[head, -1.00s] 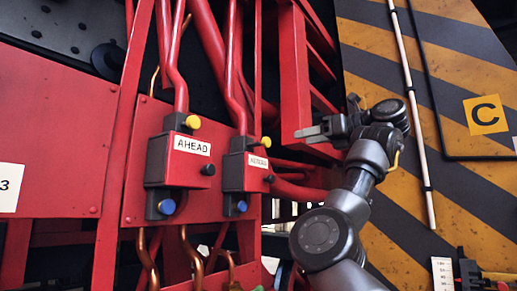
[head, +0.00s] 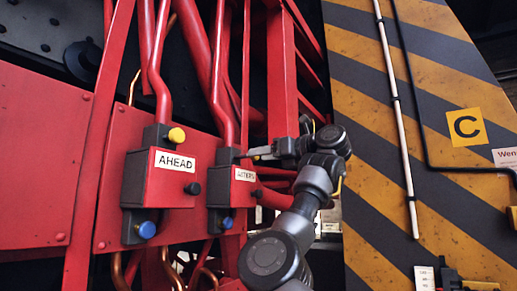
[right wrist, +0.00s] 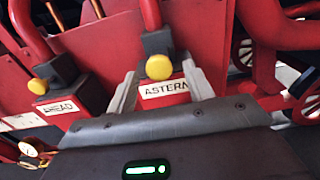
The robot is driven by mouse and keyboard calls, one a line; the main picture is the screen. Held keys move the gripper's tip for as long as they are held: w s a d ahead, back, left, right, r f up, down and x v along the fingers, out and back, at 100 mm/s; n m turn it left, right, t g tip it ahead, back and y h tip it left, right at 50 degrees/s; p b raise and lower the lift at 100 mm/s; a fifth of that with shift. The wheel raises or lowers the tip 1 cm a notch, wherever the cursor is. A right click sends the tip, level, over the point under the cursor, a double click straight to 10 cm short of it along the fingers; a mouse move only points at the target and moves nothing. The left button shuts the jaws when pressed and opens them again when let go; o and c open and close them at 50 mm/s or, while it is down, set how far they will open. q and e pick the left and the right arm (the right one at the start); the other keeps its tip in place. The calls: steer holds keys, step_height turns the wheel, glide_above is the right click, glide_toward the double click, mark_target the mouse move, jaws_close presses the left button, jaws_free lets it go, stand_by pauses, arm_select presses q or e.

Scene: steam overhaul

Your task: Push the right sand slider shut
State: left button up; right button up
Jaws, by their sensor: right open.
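The right sand box (head: 221,192), labelled ASTERN, is a red and black block on the red panel. A blue knob (head: 227,223) is at its bottom and a black knob (head: 256,194) on its right side. In the right wrist view its yellow knob (right wrist: 159,67) stands out at the top, above the ASTERN label (right wrist: 165,88). My right gripper (head: 252,153) is open and empty, its fingertips by the box's upper right edge. In the right wrist view the fingers (right wrist: 160,76) flank the yellow knob, apparently apart from it. The gripper hides that knob in the head view. My left gripper is out of view.
The AHEAD box (head: 160,185), with yellow and blue knobs, sits just left of the ASTERN box. Red pipes (head: 222,100) run down to both boxes. A red upright (head: 283,80) stands behind my right gripper. A striped wall (head: 385,130) is on the right.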

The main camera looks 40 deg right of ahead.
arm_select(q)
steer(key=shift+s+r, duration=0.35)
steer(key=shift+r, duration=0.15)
arm_select(e)
steer(key=shift+x, duration=0.85)
